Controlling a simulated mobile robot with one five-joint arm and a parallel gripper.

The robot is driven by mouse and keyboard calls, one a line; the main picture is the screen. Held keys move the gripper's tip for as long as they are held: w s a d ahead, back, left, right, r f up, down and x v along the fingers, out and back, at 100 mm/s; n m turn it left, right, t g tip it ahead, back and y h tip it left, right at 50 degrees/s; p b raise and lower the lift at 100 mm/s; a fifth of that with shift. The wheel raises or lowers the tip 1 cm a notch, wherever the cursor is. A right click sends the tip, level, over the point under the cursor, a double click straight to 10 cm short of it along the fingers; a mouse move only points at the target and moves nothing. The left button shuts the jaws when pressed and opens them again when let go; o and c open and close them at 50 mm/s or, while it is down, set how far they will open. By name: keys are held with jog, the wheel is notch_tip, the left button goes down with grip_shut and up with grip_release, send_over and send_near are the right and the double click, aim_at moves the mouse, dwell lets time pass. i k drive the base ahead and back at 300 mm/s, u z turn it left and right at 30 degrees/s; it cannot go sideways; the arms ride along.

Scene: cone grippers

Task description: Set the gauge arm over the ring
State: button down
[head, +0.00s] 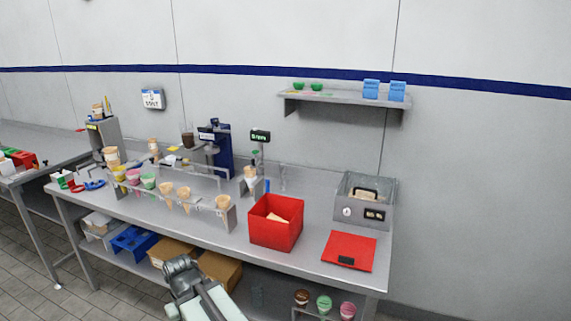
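My gripper (179,266) is low in the head view, in front of the bench and apart from everything on it. It is small and seen from behind, so I cannot tell whether its fingers are open. A post with a small black display with green digits (260,136) stands at the middle of the bench, above a cone (250,174) in a grey stand. This may be the gauge; its arm and the ring are too small to make out. A blue upright device (224,145) stands just left of it.
A rack of several cones (184,192) runs along the bench's front left. A red open bin (276,230), a red mat (349,251) and a grey metal box (362,203) are to the right. A shelf (345,98) hangs above. Boxes and tubs sit underneath.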

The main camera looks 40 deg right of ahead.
aim_at(257, 156)
jog(key=z, duration=0.15)
jog(key=i, duration=1)
jog(key=u, duration=0.05)
